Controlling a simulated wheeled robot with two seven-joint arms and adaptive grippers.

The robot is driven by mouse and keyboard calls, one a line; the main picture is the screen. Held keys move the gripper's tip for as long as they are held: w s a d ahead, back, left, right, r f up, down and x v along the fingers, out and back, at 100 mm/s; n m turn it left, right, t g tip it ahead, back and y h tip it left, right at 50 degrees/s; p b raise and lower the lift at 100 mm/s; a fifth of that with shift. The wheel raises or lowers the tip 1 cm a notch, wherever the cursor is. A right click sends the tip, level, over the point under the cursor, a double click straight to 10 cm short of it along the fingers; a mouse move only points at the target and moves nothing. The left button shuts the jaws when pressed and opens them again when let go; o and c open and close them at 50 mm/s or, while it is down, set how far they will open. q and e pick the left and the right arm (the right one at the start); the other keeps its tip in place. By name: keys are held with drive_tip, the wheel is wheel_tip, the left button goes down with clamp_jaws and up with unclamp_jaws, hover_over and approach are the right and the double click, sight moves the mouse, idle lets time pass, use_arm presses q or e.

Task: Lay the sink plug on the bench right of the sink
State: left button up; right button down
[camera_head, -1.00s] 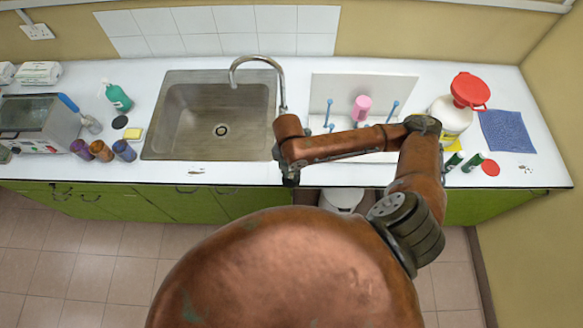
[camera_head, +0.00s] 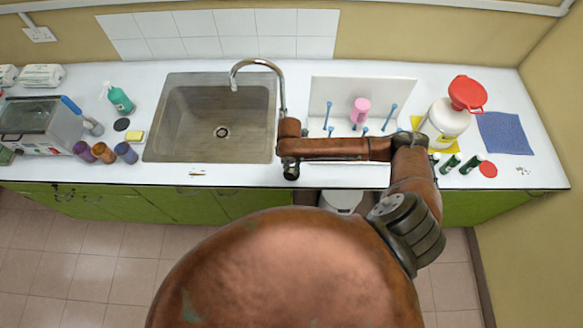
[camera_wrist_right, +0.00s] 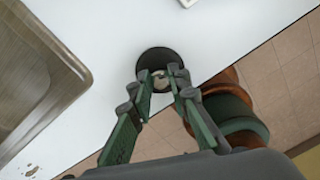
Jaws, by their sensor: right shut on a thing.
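The sink plug (camera_wrist_right: 153,59) is a dark round disc with a pale centre, in the right wrist view. My right gripper (camera_wrist_right: 162,84) is shut on its middle. The plug is over the white bench just right of the sink, near the front edge; I cannot tell whether it touches the bench. In the head view my right gripper (camera_head: 291,172) points down right of the sink's front corner, and the plug is hidden beneath it. The steel sink (camera_head: 210,148) also shows at the left of the wrist view (camera_wrist_right: 62,75). My left gripper is not in view.
The tap (camera_head: 257,61) arches over the sink. A pegged drying rack (camera_head: 345,90) with a pink bottle (camera_head: 361,109) stands behind my right forearm. A white jar (camera_head: 445,122) with a red funnel (camera_head: 467,93) is further right. Another dark disc (camera_head: 121,124) lies left of the sink.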

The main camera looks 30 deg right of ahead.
sight(291, 170)
drive_tip(key=c, duration=1.8)
unclamp_jaws()
wheel_tip(291, 170, up, 12)
drive_tip(key=shift+w+a+r+b, duration=0.1)
drive_tip(key=shift+w+b, duration=0.05)
drive_tip(key=shift+b, duration=0.35)
